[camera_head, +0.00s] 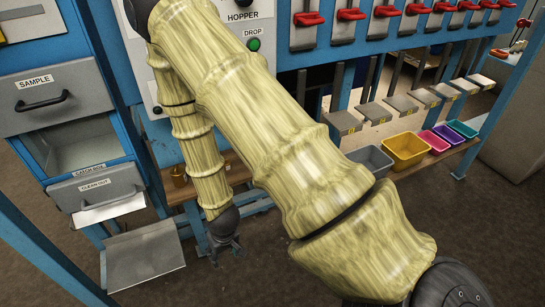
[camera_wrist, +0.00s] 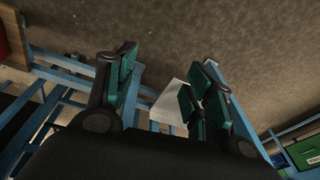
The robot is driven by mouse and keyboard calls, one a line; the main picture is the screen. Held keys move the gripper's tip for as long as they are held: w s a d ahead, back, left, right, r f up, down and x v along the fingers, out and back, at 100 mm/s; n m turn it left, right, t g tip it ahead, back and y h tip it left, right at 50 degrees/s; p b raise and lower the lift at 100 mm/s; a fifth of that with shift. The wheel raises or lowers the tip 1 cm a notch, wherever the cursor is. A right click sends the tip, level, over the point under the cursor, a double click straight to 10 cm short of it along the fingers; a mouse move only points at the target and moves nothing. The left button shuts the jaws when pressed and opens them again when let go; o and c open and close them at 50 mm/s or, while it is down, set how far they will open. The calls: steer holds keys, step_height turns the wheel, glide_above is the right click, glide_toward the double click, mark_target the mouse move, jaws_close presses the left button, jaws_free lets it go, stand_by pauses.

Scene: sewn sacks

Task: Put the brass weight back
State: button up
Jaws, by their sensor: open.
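A small brass-coloured cylinder, likely the brass weight (camera_head: 178,177), stands on the wooden shelf (camera_head: 235,168) just left of my arm in the head view. My gripper (camera_head: 228,252) hangs below and to the right of it, under the level of the shelf, pointing down. In the wrist view my gripper (camera_wrist: 163,85) has its two green-padded fingers spread apart with nothing between them. The brass weight cannot be made out in the wrist view. My arm hides part of the shelf.
A grey sloped tray (camera_head: 145,257) is left of my gripper, below the clean-out drawer (camera_head: 98,190). Blue frame posts stand close by. A grey bin (camera_head: 370,160) and a yellow bin (camera_head: 405,150) sit on the shelf at right. Open floor lies below.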

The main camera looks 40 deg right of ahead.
steer(key=s+f+g, duration=0.1)
steer(key=s+f, duration=0.3)
steer(key=s, duration=0.7)
steer(key=s+d+f+g, duration=0.1)
steer(key=s+f, duration=0.3)
steer(key=s, duration=0.7)
steer(key=shift+s+d+n, duration=0.15)
steer(key=shift+n, duration=0.25)
